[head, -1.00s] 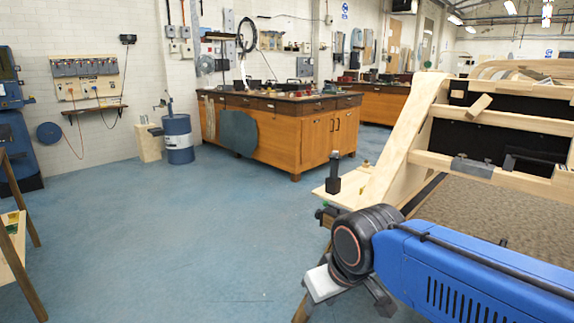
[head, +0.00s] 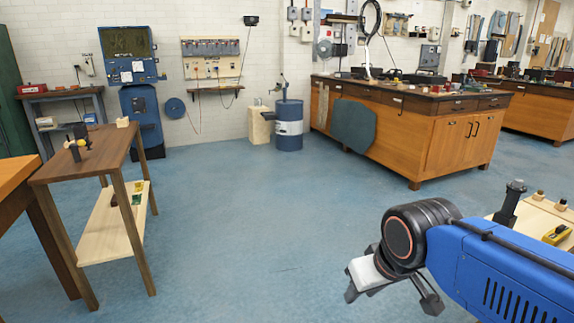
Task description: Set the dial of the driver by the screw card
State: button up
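My gripper (head: 391,298) hangs over the blue floor at the lower right, with its two dark fingers spread apart and nothing between them. I cannot make out a driver with a dial or a screw card for certain. A dark upright tool-like object (head: 511,204) stands on a pale wooden surface (head: 495,212) at the right edge, behind my blue arm. On the brown side table (head: 104,150) at the left are small dark items (head: 78,148), too small to identify.
An orange-brown bench edge (head: 15,172) is at far left. A blue drum (head: 289,126) and a wooden cabinet bench (head: 400,135) stand at the back. The floor in the middle is clear.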

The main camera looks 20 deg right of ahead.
aim_at(518, 183)
jog(key=i, duration=1.65)
jog(key=i+j+z, duration=0.1)
jog(key=i, duration=1.55)
jog(key=z, duration=0.4)
jog(key=i+z, duration=0.1)
jog(key=z, duration=0.3)
jog(key=j+z, duration=0.1)
jog(key=z, duration=0.7)
jog(key=j+z, duration=0.1)
jog(key=z, duration=2)
jog(key=j+z, duration=0.1)
jog(key=z, duration=0.3)
jog(key=j+z, duration=0.1)
jog(key=z, duration=0.35)
jog(key=k+j+z, duration=0.1)
jog(key=z, duration=0.3)
